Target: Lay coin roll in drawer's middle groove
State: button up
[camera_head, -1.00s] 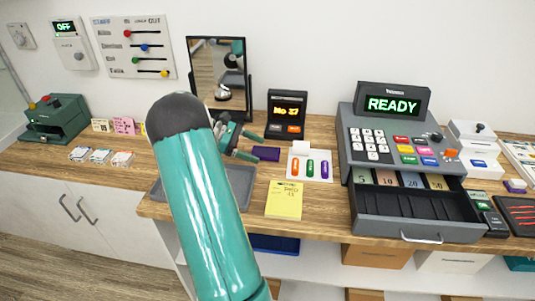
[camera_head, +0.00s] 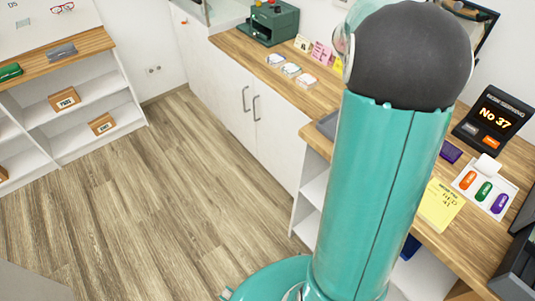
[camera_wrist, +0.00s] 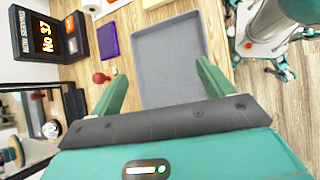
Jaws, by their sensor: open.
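Three coin rolls, orange (camera_head: 467,180), green (camera_head: 484,191) and purple (camera_head: 500,203), lie side by side on a white holder (camera_head: 501,184) at the right of the head view. The dark grey register and drawer unit (camera_head: 522,262) is cut off by the right edge there, and the drawer's grooves are out of view. In the head view my arm hides the gripper.
A purple pad (camera_wrist: 109,42) and a red knob (camera_wrist: 100,78) are near the left finger. A yellow notepad (camera_head: 440,206) and a number display (camera_head: 490,122) stand near the rolls. A green machine (camera_head: 268,25) is at the back. Open floor (camera_head: 170,200) lies to the left.

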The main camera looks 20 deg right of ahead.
jog(key=s+a+r+t+y, duration=0.2)
jog(key=a+t, duration=0.4)
jog(key=a, duration=1.1)
jog(key=s+a+r+m+t+y, duration=0.1)
jog(key=a+t, duration=0.5)
jog(key=a, duration=1.1)
notch_tip(320, 180, up, 2)
jog(key=shift+s+a+r+m+y, duration=0.2)
jog(key=shift+s+a+m+y, duration=0.1)
jog(key=shift+s+y, duration=0.2)
jog(key=shift+s+a, duration=0.15)
jog(key=shift+a, duration=0.25)
jog(key=shift+c, duration=1.1)
jog(key=shift+d, duration=0.15)
